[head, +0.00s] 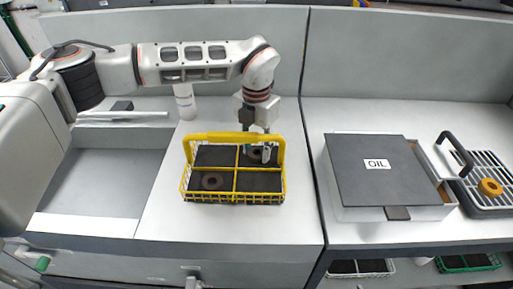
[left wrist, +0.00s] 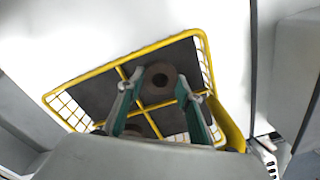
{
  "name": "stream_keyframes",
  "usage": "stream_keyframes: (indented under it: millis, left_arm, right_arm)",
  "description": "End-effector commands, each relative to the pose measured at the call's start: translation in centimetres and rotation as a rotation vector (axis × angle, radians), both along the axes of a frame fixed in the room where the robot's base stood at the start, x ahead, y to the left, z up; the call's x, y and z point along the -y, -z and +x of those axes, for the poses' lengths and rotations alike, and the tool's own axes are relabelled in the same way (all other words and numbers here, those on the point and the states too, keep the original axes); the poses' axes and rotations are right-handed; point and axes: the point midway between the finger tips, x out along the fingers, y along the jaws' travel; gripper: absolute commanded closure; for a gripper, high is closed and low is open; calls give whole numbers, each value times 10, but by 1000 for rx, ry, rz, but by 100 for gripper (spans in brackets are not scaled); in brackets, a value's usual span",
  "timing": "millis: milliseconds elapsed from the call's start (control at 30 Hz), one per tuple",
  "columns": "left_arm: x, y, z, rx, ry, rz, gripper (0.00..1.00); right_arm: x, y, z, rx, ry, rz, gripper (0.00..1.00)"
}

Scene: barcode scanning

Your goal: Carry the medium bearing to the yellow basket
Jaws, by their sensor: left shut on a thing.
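The yellow basket (head: 233,201) stands on the middle counter, divided into four dark-floored compartments; its rim also shows in the left wrist view (left wrist: 80,82). My left gripper (head: 257,152) points down into the back right compartment. Its green fingers are shut on a dark ring-shaped bearing (left wrist: 160,77), probably the medium bearing, which sits low in that compartment. Whether it touches the floor is unclear. My right gripper is out of view.
The basket's raised handle (head: 232,136) is close to my left fingers. A grey box labelled OIL (head: 370,172) stands on the right counter. An orange ring (head: 490,187) rests on a slatted tray at far right. A white bottle (head: 185,103) stands behind my arm. An empty recess is at left.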

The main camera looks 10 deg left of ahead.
Motion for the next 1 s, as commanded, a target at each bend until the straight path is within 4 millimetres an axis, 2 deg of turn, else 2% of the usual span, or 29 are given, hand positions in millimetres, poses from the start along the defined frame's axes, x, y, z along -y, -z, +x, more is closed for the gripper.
stream_keyframes:
  millis: [267, 300, 367, 767, 867, 1000]
  left_arm:
    - [0, 2, 0, 1, 0, 0, 90]
    - [0, 2, 0, 1, 0, 0, 60]
    - [0, 2, 0, 1, 0, 0, 48]
    - [0, -3, 0, 2, 0, -1, 48]
    - [0, -14, 1, 4, -1, -2, 48]
    - [0, -40, 2, 5, -1, 0, 48]
  right_arm:
    - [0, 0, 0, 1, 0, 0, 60]
    - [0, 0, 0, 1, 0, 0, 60]
    - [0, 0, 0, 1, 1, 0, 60]
    - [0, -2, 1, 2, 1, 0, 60]
    - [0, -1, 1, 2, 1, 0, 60]
    - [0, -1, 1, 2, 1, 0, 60]
